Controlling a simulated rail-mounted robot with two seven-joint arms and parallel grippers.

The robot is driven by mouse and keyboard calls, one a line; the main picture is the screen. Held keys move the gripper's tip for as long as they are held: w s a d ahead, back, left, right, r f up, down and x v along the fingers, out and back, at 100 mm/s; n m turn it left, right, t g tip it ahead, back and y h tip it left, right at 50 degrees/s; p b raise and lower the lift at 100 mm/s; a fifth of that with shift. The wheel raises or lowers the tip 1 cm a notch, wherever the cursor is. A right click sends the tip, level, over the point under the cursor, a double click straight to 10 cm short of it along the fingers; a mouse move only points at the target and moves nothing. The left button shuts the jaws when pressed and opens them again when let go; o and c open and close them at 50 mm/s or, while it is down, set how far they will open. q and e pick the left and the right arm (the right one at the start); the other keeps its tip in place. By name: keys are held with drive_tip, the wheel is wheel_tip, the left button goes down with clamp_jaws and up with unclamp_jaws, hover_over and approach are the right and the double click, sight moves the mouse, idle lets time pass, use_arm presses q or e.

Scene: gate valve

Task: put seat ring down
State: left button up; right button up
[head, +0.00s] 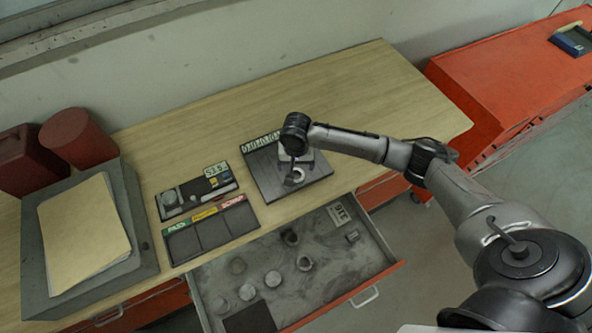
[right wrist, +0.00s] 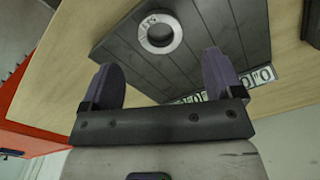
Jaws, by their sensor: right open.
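The seat ring (right wrist: 160,32) is a pale metal ring with markings on its face. It lies flat on a dark grooved board (head: 262,178) with a numbered strip along one edge, and the board also shows in the right wrist view (right wrist: 205,25). My right gripper (right wrist: 160,62) is open, its two purple-grey fingers spread wide apart with nothing between them. The ring is beyond the fingertips, apart from them. In the head view my right gripper (head: 293,172) hangs over the board and partly hides the ring. My left gripper is not in view.
An open drawer (head: 340,272) below the table holds several round metal parts. A tray with coloured labels (head: 212,233) and a gauge case (head: 197,193) lie left of the board. A grey box with a folder (head: 145,240) stands far left. The table's back right is clear.

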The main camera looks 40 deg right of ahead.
drive_tip(key=shift+r, duration=2.7)
drive_tip(key=s+a+f+n+t+y, duration=0.1)
drive_tip(key=s+a+f+n, duration=0.3)
drive_tip(key=s+a, duration=0.25)
drive_tip(key=s+a+f+n+t+y, duration=0.1)
drive_tip(key=s+a+f+n, duration=0.2)
drive_tip(key=s+a, duration=0.35)
drive_tip(key=s+d+r+n+h, duration=0.1)
drive_tip(key=s, duration=0.6)
drive_tip(key=s+d+n+t, duration=0.1)
drive_tip(key=s+n, duration=0.1)
drive_tip(key=s, duration=0.5)
drive_tip(key=shift+s+d+r+n+t+h, duration=0.2)
drive_tip(key=shift+d+r+n+t+h, duration=0.1)
drive_tip(key=shift+r+h, duration=0.1)
drive_tip(key=shift+s+a, duration=0.1)
